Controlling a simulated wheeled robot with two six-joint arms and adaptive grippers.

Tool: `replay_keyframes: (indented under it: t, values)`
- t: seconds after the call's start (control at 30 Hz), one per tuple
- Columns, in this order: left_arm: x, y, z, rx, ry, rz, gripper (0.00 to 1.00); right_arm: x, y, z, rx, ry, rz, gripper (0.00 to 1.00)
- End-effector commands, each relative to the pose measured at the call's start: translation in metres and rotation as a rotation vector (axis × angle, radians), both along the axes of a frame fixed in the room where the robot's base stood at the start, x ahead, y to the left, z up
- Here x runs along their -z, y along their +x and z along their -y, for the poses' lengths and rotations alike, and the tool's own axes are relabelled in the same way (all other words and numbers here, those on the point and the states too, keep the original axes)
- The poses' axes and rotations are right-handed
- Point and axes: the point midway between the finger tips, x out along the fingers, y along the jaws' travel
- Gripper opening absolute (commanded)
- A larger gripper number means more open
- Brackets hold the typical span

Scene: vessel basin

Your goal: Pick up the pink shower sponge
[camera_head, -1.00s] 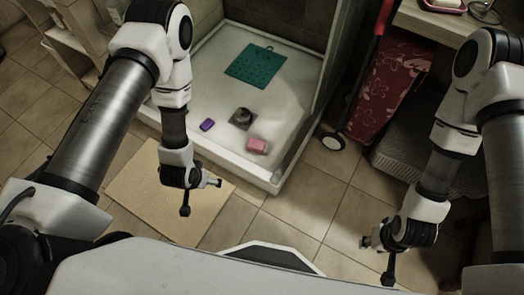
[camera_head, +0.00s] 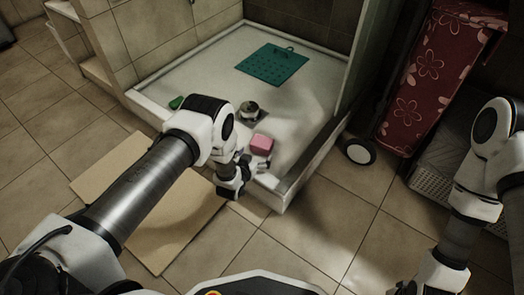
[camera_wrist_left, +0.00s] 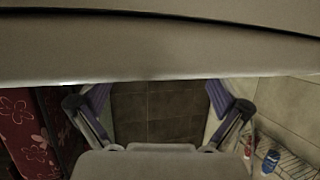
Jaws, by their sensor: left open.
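The pink shower sponge (camera_head: 262,144) lies on the floor of the white shower tray (camera_head: 190,65), near its front corner. My left gripper (camera_head: 256,166) is just in front of the sponge, near the tray's front rim, and appears apart from it. In the left wrist view, my left gripper (camera_wrist_left: 160,105) has its two fingers spread with nothing between them. The sponge cannot be made out there. My right gripper (camera_head: 404,287) is at the bottom edge of the head view, mostly cut off.
A dark drain piece (camera_head: 249,111) and a teal mat (camera_head: 272,65) are in the tray behind the sponge. A small green object (camera_head: 176,102) lies by the left rim. A beige mat (camera_head: 150,215) lies on the tiles. A red floral bag (camera_head: 425,90) stands at right.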

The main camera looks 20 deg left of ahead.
Motion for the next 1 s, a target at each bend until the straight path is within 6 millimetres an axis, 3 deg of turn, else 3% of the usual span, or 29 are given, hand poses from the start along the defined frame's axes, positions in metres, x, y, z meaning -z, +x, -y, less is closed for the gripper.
replay_keyframes:
  t: [0.03, 0.17, 0.4, 0.43, 0.53, 0.57, 1.0]
  values:
    - [0.014, 0.010, 0.000, 0.000, 0.000, 0.004, 1.00, 0.019, 0.000, 0.000, 0.002, 0.000, 0.001, 0.40]
    - [0.018, 0.029, 0.001, 0.000, 0.000, 0.003, 1.00, 0.031, 0.001, 0.001, 0.006, -0.001, 0.003, 0.40]
    - [0.015, 0.033, 0.002, 0.000, 0.000, -0.002, 1.00, 0.028, 0.002, 0.001, 0.007, -0.001, 0.004, 0.40]
    - [0.015, 0.033, 0.002, 0.000, 0.000, -0.002, 0.96, 0.028, 0.002, 0.001, 0.007, -0.001, 0.004, 0.40]
    - [0.015, 0.033, 0.002, 0.000, 0.000, -0.002, 0.72, 0.028, 0.002, 0.001, 0.006, -0.001, 0.004, 0.40]
    - [0.015, 0.033, 0.002, 0.000, 0.000, -0.002, 0.69, 0.028, 0.001, 0.001, 0.006, -0.001, 0.004, 0.40]
    - [0.012, 0.032, 0.002, 0.000, 0.000, -0.002, 0.69, 0.025, 0.001, 0.001, 0.006, -0.001, 0.003, 0.40]
